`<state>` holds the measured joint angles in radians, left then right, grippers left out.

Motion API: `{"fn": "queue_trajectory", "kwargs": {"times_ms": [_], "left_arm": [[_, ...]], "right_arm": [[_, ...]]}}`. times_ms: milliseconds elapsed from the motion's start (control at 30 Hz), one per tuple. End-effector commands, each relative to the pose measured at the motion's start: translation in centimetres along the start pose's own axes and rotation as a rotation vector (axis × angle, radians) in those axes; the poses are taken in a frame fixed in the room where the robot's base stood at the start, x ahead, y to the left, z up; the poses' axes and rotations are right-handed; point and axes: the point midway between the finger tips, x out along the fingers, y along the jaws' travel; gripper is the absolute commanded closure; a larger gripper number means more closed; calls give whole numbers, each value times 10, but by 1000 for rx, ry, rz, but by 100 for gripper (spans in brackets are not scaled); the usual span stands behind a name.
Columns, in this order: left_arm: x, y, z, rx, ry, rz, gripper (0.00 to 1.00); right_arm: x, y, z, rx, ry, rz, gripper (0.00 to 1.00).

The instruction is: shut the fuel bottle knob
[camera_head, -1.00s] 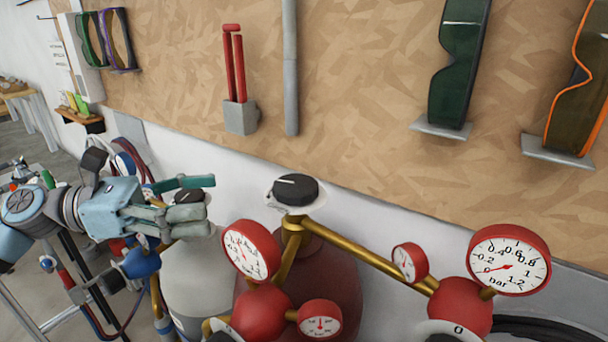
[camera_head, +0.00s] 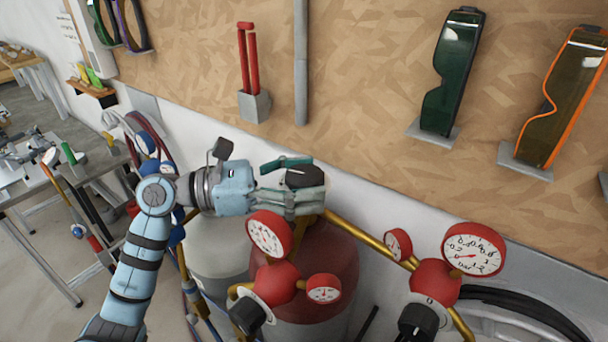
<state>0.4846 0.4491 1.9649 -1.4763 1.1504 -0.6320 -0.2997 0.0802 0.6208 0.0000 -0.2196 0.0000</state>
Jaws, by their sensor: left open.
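The fuel bottle knob is a black round knob (camera_head: 306,177) on top of the dark red bottle (camera_head: 340,262), in the middle of the head view. My left gripper (camera_head: 298,183) reaches in from the left at the knob's height. Its fingers are open, one on the far side of the knob and the others on the near side. The near fingers hide the knob's lower part and the valve under it. I cannot tell whether the fingers touch the knob. My right gripper is not in view.
A grey bottle (camera_head: 215,257) stands left of the red one.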

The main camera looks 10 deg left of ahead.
Motion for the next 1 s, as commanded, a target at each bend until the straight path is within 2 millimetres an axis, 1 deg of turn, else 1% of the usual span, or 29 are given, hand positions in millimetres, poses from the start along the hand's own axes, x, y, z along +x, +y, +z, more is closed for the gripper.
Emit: {"fn": "queue_trajectory", "kwargs": {"times_ms": [33,67,100,333,767,867,1000], "left_arm": [[0,0,0,0,0,0,29],[0,0,0,0,0,0,34],[0,0,0,0,0,0,40],[0,0,0,0,-1,0,77],[0,0,0,0,-3,-15,78],[0,0,-1,1,-3,-33,78],[0,1,-3,2,-5,-88,78]], "right_arm": [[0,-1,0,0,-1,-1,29],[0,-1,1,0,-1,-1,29],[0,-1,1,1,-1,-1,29],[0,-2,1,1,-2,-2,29],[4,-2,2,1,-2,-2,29],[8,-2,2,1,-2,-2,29],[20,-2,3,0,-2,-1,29]]}}
